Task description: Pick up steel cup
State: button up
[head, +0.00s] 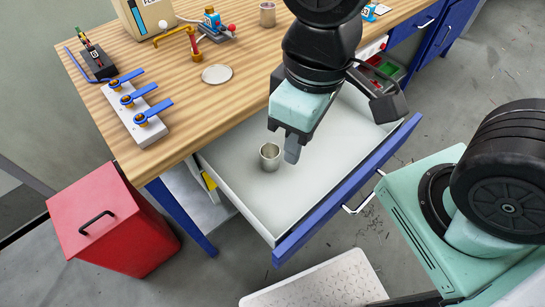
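A small steel cup (270,157) stands upright in the open white drawer (240,195), near its left side. A second, similar metal cup (267,14) stands on the wooden bench at the back. My gripper (287,146) points down into the drawer, just right of the cup in the drawer and close to it. I cannot tell whether they touch. One grey finger shows clearly; the other is hard to make out, so the opening between them cannot be judged. The cup's rim is in plain view, with no finger seen around it.
The wooden bench (190,98) carries a row of blue-handled valves (137,105), a round pale disc (217,74) and brass piping (187,40). The drawer's blue front (345,193) sticks out over the floor. A red bin (110,220) stands at left. The drawer floor around the cup is clear.

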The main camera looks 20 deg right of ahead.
aim_at(270, 152)
jog(key=j+z, duration=0.3)
jog(key=z, duration=0.15)
jog(key=j+z, duration=0.3)
jog(key=z, duration=0.15)
jog(key=k+j+z, duration=0.15)
jog(key=z, duration=0.25)
jog(key=j, duration=0.1)
